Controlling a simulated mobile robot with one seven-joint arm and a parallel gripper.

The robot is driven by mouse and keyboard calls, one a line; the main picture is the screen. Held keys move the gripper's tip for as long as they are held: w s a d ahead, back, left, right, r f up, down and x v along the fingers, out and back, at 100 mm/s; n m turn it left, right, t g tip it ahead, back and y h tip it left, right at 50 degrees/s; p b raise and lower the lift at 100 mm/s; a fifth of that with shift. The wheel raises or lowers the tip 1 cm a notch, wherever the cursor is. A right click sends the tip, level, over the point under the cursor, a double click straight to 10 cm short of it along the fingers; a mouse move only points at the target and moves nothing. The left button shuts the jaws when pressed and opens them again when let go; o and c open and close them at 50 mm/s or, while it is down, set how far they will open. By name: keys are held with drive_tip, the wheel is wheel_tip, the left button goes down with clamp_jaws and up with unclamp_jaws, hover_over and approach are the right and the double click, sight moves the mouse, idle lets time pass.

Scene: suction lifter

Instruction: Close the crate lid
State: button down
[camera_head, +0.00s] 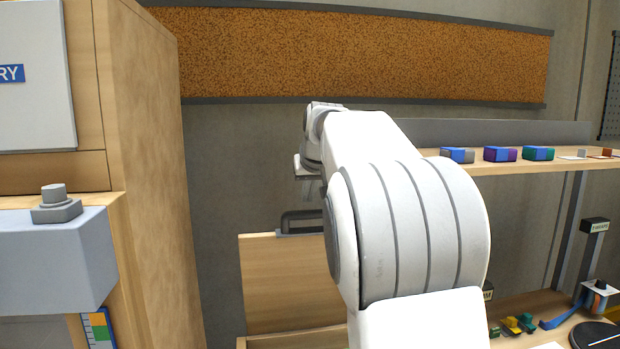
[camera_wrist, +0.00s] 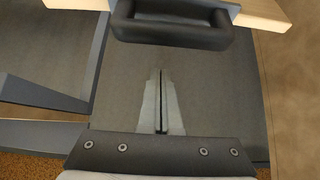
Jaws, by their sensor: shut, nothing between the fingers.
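The crate lid (camera_head: 285,285) is a light wooden panel standing raised in the head view, with a dark handle (camera_head: 303,220) on its top edge. The lid's wooden edge also shows at the top of the wrist view (camera_wrist: 262,12), with the dark handle (camera_wrist: 175,30) just below it. My gripper (camera_wrist: 161,77) is shut and empty, its fingertips pointing toward the handle with a gap between them. In the head view my arm covers the right part of the lid, and most of the crate (camera_head: 290,341) is hidden or below the frame.
A tall wooden cabinet (camera_head: 150,150) stands at the left, beside a grey box with a knob (camera_head: 56,205). A wooden shelf (camera_head: 520,164) with several small coloured blocks is at the right. A corkboard (camera_head: 350,55) hangs on the back wall.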

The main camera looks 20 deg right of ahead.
drive_tip(key=shift+s+a+f, duration=0.1)
drive_tip(key=shift+s+a, duration=0.05)
drive_tip(key=shift+s, duration=0.45)
drive_tip(key=shift+s+a+f, duration=0.1)
drive_tip(key=shift+s, duration=0.45)
drive_tip(key=shift+s+a+f, duration=0.1)
drive_tip(key=shift+s+f, duration=0.15)
drive_tip(key=shift+s, duration=0.25)
drive_tip(key=shift+f, duration=0.15)
